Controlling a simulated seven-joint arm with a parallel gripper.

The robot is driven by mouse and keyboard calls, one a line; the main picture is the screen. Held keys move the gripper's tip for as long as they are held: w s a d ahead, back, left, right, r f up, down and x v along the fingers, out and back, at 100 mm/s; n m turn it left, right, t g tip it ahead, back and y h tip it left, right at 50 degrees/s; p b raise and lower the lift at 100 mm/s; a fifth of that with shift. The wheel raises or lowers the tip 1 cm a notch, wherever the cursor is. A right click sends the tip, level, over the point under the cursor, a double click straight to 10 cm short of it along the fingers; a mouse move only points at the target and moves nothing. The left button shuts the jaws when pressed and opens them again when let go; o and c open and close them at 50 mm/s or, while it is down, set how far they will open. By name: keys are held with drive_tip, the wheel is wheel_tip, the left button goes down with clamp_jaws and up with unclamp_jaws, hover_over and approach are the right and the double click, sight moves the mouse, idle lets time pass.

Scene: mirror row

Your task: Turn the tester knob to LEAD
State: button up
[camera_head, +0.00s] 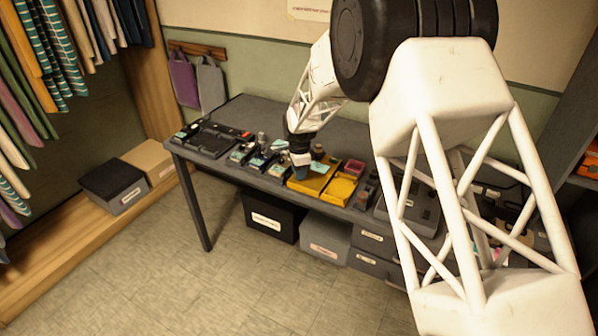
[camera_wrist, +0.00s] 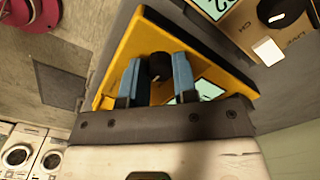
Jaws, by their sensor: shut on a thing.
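The yellow tester (camera_head: 311,184) stands on the dark workbench under my gripper (camera_head: 300,162). In the wrist view the yellow tester (camera_wrist: 150,22) fills the middle, with a black round knob (camera_wrist: 159,66) on it. The two blue fingers of my gripper (camera_wrist: 157,72) are on either side of this knob and shut on it. A pale teal label (camera_wrist: 210,90) shows partly behind the right finger. The knob's pointer and the LEAD mark cannot be made out. In the head view my gripper hides the knob.
A tan device (camera_wrist: 262,38) with its own black knob (camera_wrist: 282,8) is close to the tester in the wrist view. Yellow and red trays (camera_head: 343,188) stand right of the tester. Several small items crowd the bench (camera_head: 250,108) on the left. Boxes (camera_head: 270,215) sit underneath.

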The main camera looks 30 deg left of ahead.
drive_tip(key=o, duration=0.9)
drive_tip(key=shift+r, duration=3.95)
drive_tip(key=shift+d, duration=0.1)
